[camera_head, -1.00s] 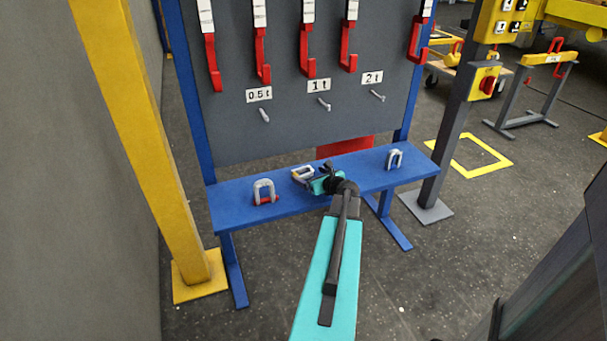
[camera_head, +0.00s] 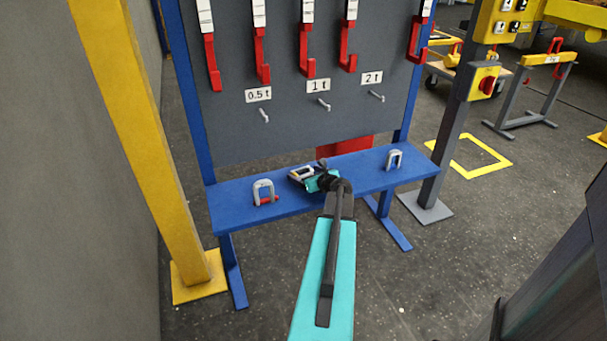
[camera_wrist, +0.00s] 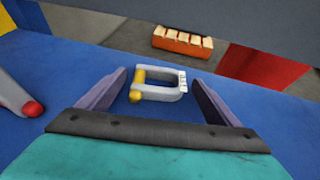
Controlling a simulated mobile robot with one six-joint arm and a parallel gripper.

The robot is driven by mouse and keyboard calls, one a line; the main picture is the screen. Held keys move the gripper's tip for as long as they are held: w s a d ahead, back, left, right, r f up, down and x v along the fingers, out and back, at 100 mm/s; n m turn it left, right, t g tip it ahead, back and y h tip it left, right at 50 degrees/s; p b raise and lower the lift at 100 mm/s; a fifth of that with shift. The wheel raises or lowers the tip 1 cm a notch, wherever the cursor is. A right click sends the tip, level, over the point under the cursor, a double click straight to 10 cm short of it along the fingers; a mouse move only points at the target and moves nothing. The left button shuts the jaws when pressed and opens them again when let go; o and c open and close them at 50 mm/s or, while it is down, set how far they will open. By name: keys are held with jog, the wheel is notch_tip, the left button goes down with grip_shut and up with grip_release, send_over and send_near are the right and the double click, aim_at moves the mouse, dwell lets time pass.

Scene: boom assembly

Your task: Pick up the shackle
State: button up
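A grey shackle with a yellow pin (camera_wrist: 158,84) lies on the blue bench (camera_wrist: 255,115) in the wrist view, between and just ahead of my two open fingertips. My gripper (camera_wrist: 158,88) is open, with one finger on each side of the shackle and a gap to both. In the head view the shackle (camera_head: 300,174) is at the middle of the bench, partly hidden by my gripper (camera_head: 308,180). A second grey shackle with a red pin (camera_head: 264,192) stands to the left. A third grey shackle (camera_head: 394,160) stands at the right.
A grey board behind the bench carries red hooks (camera_head: 306,55), pegs and labels 0.5 t, 1 t and 2 t. The red-pinned shackle's edge (camera_wrist: 20,100) shows at the left of the wrist view. A yellow post (camera_head: 145,140) stands left of the bench.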

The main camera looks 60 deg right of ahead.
jog(key=c, duration=1.4)
jog(key=shift+o, duration=0.2)
jog(key=shift+r, duration=0.9)
notch_tip(320, 180, up, 2)
jog(key=shift+r+p, duration=0.15)
jog(key=shift+p, duration=0.4)
jog(key=s, duration=0.5)
jog(key=s+a, duration=0.1)
jog(key=s, duration=0.4)
jog(key=s+r, duration=0.1)
jog(key=s, duration=0.5)
jog(key=shift+a, duration=0.3)
